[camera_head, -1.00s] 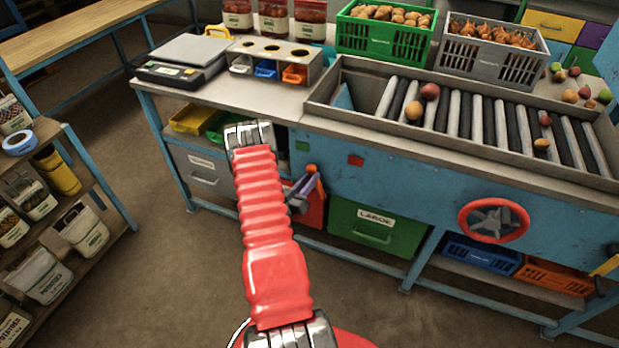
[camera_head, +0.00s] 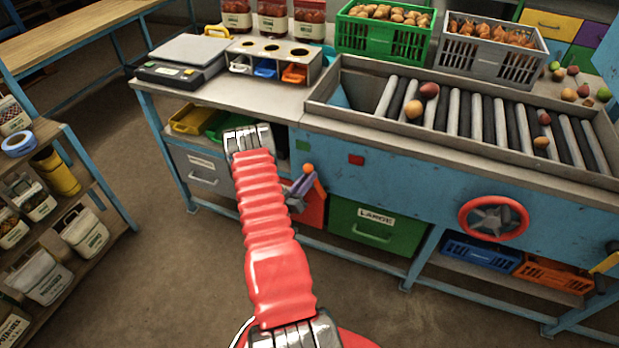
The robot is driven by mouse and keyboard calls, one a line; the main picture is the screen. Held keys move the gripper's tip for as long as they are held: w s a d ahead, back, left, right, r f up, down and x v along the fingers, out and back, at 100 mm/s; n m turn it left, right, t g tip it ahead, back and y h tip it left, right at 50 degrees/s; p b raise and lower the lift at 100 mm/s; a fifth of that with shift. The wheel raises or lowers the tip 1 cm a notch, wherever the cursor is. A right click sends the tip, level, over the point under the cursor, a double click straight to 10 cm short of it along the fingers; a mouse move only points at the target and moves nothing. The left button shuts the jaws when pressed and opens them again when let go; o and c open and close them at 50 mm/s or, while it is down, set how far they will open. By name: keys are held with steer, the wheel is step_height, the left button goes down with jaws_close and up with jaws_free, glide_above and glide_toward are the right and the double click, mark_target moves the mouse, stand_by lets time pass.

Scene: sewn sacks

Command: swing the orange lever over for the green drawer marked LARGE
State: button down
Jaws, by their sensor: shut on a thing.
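The orange lever (camera_head: 309,169) is on the front of the blue sorting bench, its rounded end uppermost and its arm slanting down to the right. My gripper (camera_head: 300,187), grey-purple, is at the lever beside its upper part and shut on it. My red arm hides part of the gripper and the bench front behind. The green drawer marked LARGE (camera_head: 376,239) is shut below the bench, to the right of the lever. A red drawer front (camera_head: 313,211) shows behind and below the gripper, partly covered.
A grey drawer (camera_head: 205,175) is left of my arm. A green square (camera_head: 302,145) and a red square (camera_head: 356,160) mark the blue panel. A red handwheel (camera_head: 494,218) sticks out at the right. A shelf rack (camera_head: 97,240) stands left; the floor between is clear.

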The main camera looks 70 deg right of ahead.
steer(key=shift+w+d+r, duration=0.15)
steer(key=shift+w+r, duration=0.15)
steer(key=shift+w, duration=0.05)
steer(key=c, duration=1.8)
jaws_free()
steer(key=shift+o, duration=1.1)
steer(key=shift+s+f, duration=0.1)
steer(key=shift+f, duration=0.05)
steer(key=v, duration=1.4)
steer(key=shift+s+f, duration=0.1)
steer(key=shift+f, duration=0.1)
